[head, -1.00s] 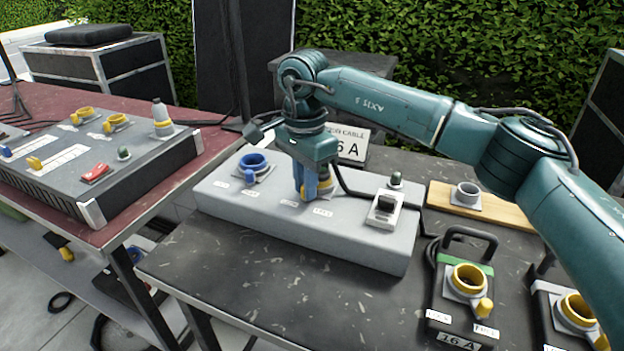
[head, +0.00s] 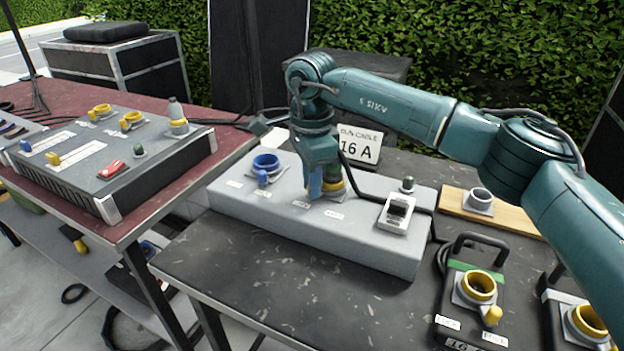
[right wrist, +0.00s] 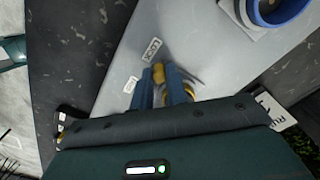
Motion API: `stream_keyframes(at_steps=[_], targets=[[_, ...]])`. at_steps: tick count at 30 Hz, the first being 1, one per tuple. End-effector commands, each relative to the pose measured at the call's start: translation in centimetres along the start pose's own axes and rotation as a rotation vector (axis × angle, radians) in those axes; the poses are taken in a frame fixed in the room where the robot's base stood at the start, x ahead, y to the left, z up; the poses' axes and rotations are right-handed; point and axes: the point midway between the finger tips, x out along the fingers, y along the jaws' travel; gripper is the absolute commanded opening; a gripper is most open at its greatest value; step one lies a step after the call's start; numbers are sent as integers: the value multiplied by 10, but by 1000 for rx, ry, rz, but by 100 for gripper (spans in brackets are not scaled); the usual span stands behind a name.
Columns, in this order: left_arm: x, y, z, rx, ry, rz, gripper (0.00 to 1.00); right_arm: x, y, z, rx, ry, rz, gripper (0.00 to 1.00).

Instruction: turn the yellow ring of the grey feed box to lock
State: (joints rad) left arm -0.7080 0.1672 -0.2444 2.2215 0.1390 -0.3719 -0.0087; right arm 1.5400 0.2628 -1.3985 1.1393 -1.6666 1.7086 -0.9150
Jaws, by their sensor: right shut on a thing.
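The grey feed box (head: 300,225) lies on the dark table. Its yellow ring (head: 335,187) is partly hidden behind my right gripper (head: 316,188). In the right wrist view the blue fingers (right wrist: 160,86) are shut on the ring's yellow lug (right wrist: 158,73), whose tip shows between them. A small white label (right wrist: 151,50), seeming to read LOCK, is just beyond the lug; a second label (right wrist: 131,84) is beside the fingers. The gripper points down at the box. The dark wrist housing hides much of the ring. My left gripper is not in view.
A black box with a yellow ring (head: 479,286) is at right. The table front is clear.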

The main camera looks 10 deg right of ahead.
Motion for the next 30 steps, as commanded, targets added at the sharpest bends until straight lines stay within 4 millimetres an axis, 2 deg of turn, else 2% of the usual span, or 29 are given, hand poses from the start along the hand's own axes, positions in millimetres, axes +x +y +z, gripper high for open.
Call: stream_keyframes(at_steps=[2,3,10,20,23,30], targets=[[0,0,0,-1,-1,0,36,-1,-1,-1,2,0,-5,0],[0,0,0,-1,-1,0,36,-2,-1,-1,2,0,-5,18],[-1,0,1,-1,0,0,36,-1,-1,0,1,0,-3,36],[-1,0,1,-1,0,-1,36,-6,-1,0,0,0,-3,37],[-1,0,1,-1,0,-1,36,-18,-1,0,0,-2,-5,37],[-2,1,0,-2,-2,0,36,-72,-1,0,0,0,-6,37]])
